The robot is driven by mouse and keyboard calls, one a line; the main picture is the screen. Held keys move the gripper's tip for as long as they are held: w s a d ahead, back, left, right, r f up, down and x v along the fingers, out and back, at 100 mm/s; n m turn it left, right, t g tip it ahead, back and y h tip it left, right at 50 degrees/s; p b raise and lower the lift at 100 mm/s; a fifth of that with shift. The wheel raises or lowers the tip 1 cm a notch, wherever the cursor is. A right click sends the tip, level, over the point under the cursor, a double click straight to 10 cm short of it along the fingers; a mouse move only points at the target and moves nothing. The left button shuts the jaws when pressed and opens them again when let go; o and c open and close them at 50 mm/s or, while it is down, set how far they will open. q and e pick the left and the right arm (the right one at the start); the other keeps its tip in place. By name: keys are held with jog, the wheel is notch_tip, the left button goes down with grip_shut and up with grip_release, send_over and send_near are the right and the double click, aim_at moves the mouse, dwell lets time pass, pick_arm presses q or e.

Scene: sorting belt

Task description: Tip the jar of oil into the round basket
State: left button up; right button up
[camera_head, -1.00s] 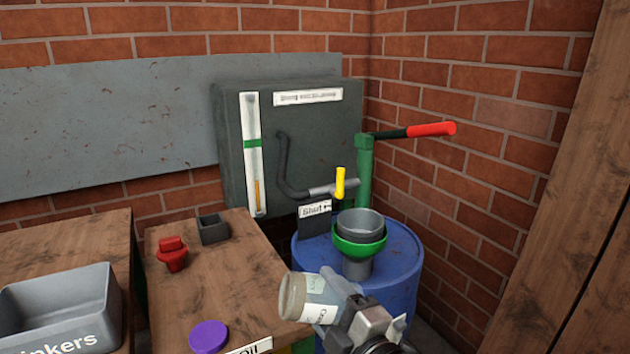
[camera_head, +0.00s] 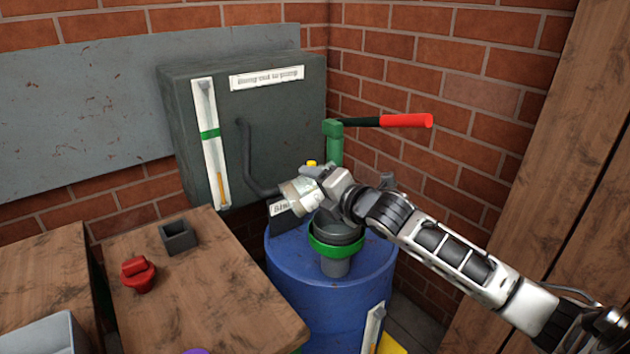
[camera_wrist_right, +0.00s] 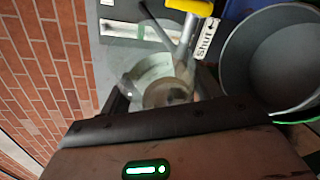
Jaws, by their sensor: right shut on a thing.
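My right gripper (camera_head: 325,182) is shut on a pale, cloudy jar (camera_head: 295,194) with a label. The jar is held tilted, up and a little to the left of the round basket. The round basket (camera_head: 336,262) is a dark grey cup in a green ring on top of the blue drum. The gripper and wrist hide part of its far side. In the right wrist view the jar (camera_wrist_right: 160,82) sits between the jaws, left of the basket's open mouth (camera_wrist_right: 275,62). I cannot see oil leaving the jar. My left gripper is not in view.
The blue drum (camera_head: 300,306) stands in the corner. A green pump post (camera_head: 335,148) with a red-tipped handle (camera_head: 407,121) rises behind the gripper. A yellow valve handle (camera_wrist_right: 188,5) is close to the jar. A bench (camera_head: 235,295) holds a red plug (camera_head: 138,275) and a grey box (camera_head: 179,238).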

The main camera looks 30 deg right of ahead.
jog(key=r+n+p, duration=0.1)
jog(key=p, duration=0.1)
jog(key=d+r+n+g+h+p, duration=0.1)
jog(key=n+p, duration=0.1)
jog(key=d+n+h+p, duration=0.1)
jog(key=p, duration=0.2)
jog(key=shift+s+r+n+g, duration=0.2)
jog(key=shift+r+n+g, duration=0.1)
jog(key=shift+r+n, duration=0.1)
jog(key=shift+s+d+f+n+g+h+p, duration=0.1)
jog(key=shift+d+f+n+g+h+p, duration=0.15)
jog(key=shift+n+h+p, duration=0.4)
jog(key=shift+s+d+f+n+h+b, duration=0.1)
jog(key=shift+d+f+n+h+b, duration=0.15)
jog(key=shift+d+f+n+b, duration=0.25)
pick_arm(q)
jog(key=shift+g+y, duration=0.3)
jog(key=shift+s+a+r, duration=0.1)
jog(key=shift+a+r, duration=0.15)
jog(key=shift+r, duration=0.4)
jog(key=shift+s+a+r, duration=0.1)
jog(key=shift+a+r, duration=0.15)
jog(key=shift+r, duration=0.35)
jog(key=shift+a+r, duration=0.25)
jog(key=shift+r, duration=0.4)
pick_arm(e)
jog(key=shift+s+d+f+n+g+h, duration=0.2)
jog(key=shift+d+f+n+h, duration=0.25)
jog(key=shift+n+h, duration=0.35)
